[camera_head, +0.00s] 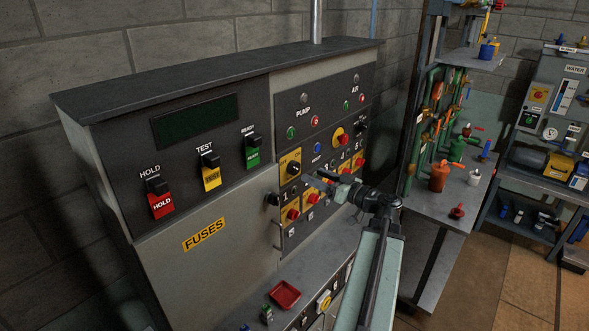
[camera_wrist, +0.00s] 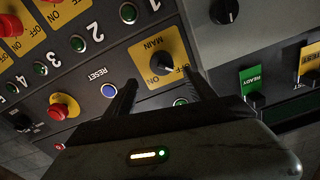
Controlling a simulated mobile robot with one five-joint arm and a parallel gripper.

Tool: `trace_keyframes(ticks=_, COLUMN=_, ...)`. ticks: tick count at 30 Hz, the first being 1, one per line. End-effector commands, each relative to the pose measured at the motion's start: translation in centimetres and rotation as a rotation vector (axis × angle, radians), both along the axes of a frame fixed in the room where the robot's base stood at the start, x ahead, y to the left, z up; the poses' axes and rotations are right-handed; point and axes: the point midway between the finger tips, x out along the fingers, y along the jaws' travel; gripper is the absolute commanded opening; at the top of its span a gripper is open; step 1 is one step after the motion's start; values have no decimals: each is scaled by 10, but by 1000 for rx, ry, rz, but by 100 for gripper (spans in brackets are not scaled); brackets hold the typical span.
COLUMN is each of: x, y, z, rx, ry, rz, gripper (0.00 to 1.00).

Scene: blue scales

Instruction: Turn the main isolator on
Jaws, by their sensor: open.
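The main isolator is a round black knob (camera_head: 293,168) on a yellow plate, near the upper left of the right-hand control panel. In the wrist view the knob (camera_wrist: 162,63) sits on its yellow plate (camera_wrist: 146,52) marked MAIN, with OFF lettering beside it. My gripper (camera_head: 318,181) is open and empty, just to the right of and slightly below the knob. In the wrist view my gripper's two dark fingers (camera_wrist: 160,88) stand apart, on either side of the plate, with the knob beyond them.
A blue reset button (camera_wrist: 108,91) lies near one finger, and a green button (camera_wrist: 181,102) near the other. Below are numbered switches with red knobs (camera_head: 293,214). A red tray (camera_head: 285,295) lies on the ledge. A pipe rack (camera_head: 440,140) stands to the right.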

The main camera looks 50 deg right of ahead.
Motion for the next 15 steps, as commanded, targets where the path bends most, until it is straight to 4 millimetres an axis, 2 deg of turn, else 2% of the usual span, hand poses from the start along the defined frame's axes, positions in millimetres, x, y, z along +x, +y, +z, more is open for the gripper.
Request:
trace_keyframes(ticks=3, x=28, y=5, z=0, rx=0, ry=0, rz=10, gripper=65)
trace_keyframes(ticks=9, x=63, y=10, z=0, rx=0, ry=0, rz=14, gripper=65)
trace_keyframes(ticks=15, x=74, y=13, z=0, rx=0, ry=0, rz=15, gripper=65)
